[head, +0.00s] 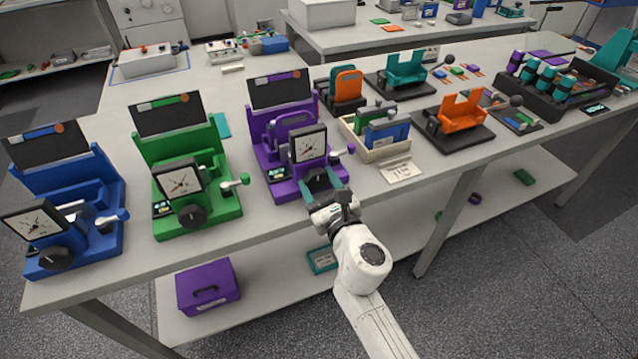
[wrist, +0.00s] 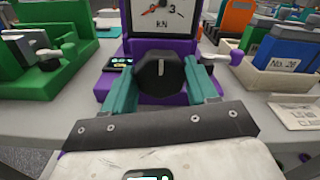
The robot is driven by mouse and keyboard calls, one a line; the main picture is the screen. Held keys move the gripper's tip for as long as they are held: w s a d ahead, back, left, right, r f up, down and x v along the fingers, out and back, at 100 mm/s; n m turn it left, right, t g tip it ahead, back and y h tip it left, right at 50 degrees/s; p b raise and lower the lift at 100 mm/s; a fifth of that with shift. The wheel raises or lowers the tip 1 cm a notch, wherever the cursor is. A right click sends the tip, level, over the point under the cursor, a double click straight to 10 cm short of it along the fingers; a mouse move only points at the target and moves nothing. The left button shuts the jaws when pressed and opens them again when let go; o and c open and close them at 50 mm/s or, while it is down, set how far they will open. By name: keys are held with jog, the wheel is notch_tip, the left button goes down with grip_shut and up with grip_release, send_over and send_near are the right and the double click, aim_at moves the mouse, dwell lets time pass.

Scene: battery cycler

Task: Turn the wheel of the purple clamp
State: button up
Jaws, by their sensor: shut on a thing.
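The purple clamp (head: 283,188) stands near the front edge of the bench, with a square gauge (head: 308,147) on its front and a dark back panel. Its black wheel (wrist: 160,75) shows in the wrist view below the gauge, with a pale mark pointing up. My gripper (head: 321,182) is in front of the clamp. In the wrist view its teal fingers (wrist: 163,92) lie on the left and right sides of the wheel and are shut on it.
A green clamp (head: 202,214) and a blue clamp (head: 80,258) stand to the left. A tray with blue and green blocks (head: 372,150) and a paper card (head: 402,170) lie to the right.

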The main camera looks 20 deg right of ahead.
jog(key=c, duration=0.3)
jog(key=shift+c, duration=0.2)
